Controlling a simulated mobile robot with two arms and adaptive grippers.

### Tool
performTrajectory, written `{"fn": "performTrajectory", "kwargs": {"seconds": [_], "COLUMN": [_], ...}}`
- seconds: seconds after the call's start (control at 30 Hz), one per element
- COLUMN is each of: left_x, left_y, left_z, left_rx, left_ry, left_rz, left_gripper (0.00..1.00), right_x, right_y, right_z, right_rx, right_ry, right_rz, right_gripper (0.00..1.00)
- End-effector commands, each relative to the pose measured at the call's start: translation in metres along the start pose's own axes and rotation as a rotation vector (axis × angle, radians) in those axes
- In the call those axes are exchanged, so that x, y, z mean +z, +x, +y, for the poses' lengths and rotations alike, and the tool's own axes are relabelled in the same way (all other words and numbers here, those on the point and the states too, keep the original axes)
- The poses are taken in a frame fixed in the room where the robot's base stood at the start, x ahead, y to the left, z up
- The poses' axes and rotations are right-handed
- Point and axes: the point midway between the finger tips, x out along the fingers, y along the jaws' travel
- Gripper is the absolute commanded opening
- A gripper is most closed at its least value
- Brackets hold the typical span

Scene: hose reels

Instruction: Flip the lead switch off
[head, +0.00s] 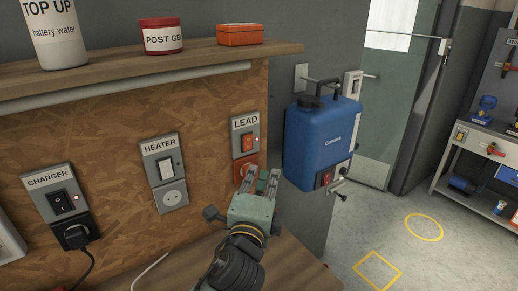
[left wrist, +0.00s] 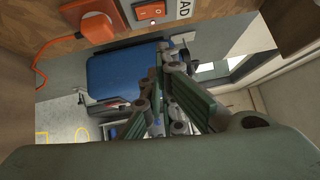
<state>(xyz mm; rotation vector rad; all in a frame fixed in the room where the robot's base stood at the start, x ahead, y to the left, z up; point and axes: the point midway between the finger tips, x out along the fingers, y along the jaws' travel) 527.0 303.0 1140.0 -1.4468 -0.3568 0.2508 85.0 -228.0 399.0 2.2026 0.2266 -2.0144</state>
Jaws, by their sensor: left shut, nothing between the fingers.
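The lead switch (head: 248,142) is an orange rocker on a grey wall plate under the label LEAD. A small indicator beside it is lit. It also shows at the top edge of the left wrist view (left wrist: 150,11). Which side of the rocker is pressed is too small to tell. My left gripper (head: 260,179) is shut and empty, just below and slightly right of the switch, apart from it. In the left wrist view its fingers (left wrist: 158,95) point up toward the wall. An orange plug (head: 241,168) sits under the switch, partly hidden by the gripper. My right gripper is not in view.
To the left are the heater switch (head: 166,164) and the charger switch (head: 61,202), with a black plug (head: 76,236) below the latter. A shelf (head: 130,76) overhangs the panel. A blue container (head: 318,140) hangs close on the right. Open floor lies beyond it.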

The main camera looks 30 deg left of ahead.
Motion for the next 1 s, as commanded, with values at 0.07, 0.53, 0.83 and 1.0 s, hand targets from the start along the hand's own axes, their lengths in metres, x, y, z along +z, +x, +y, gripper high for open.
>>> {"fn": "performTrajectory", "kwargs": {"seconds": [0.07, 0.53, 0.83, 1.0], "left_x": [0.001, 0.022, 0.028, 0.028], "left_y": [0.019, 0.095, 0.102, 0.101], "left_z": [-0.004, -0.002, 0.000, 0.000], "left_rx": [-0.003, 0.000, -0.001, -0.001], "left_ry": [0.004, 0.003, 0.000, 0.000], "left_rz": [-0.002, -0.001, 0.001, 0.001], "left_gripper": [0.00, 0.00, 0.00, 0.00], "right_x": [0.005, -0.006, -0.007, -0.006], "right_y": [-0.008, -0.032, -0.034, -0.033], "right_z": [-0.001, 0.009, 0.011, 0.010], "right_rx": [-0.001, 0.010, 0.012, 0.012], "right_ry": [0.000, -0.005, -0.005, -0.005], "right_rz": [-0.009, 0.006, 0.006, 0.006], "right_gripper": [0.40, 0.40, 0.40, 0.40]}}
